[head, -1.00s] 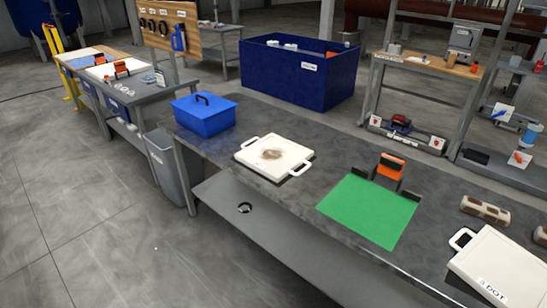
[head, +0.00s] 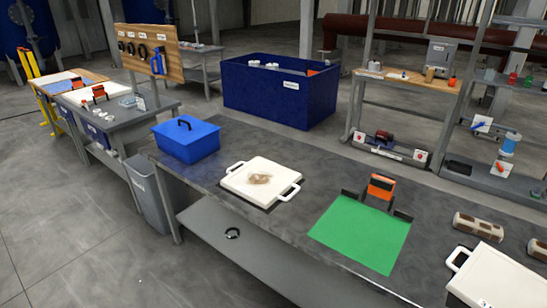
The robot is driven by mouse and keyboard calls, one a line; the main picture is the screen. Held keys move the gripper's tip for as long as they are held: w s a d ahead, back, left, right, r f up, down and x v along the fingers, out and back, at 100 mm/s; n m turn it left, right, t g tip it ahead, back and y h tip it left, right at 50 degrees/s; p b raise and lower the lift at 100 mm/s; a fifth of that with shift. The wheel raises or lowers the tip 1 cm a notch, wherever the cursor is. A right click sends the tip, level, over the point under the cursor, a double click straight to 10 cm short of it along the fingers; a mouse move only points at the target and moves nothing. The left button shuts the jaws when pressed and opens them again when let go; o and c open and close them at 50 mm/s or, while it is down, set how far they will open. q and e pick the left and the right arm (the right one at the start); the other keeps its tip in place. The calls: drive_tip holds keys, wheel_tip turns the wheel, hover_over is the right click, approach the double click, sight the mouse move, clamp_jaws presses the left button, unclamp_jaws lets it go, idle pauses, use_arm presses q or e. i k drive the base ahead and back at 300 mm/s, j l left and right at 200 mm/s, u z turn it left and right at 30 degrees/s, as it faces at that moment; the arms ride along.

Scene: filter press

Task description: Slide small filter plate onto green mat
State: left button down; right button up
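A small white filter plate (head: 276,171) with two side handles and a brown stain in its middle lies flat on the dark grey table, left of the green mat. The green mat (head: 360,234) lies flat and empty on the same table, with bare table between it and the plate. A second white plate (head: 490,278) with a handle is partly in view at the lower right, cut off by the picture edge. Neither of my grippers is in view.
An orange-faced scraper-like tool (head: 381,186) stands between dark blocks at the mat's back edge. A blue lidded box (head: 186,140) stands at the table's left end. Brown-and-white cylinders (head: 478,227) lie right of the mat. A grey bin (head: 148,195) stands beside the table.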

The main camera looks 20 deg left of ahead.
sight(262, 181)
drive_tip(key=i+j+z, duration=0.2)
drive_tip(key=j+z, duration=0.25)
drive_tip(key=j, duration=0.75)
drive_tip(key=j+z, duration=0.5)
drive_tip(key=j, duration=0.65)
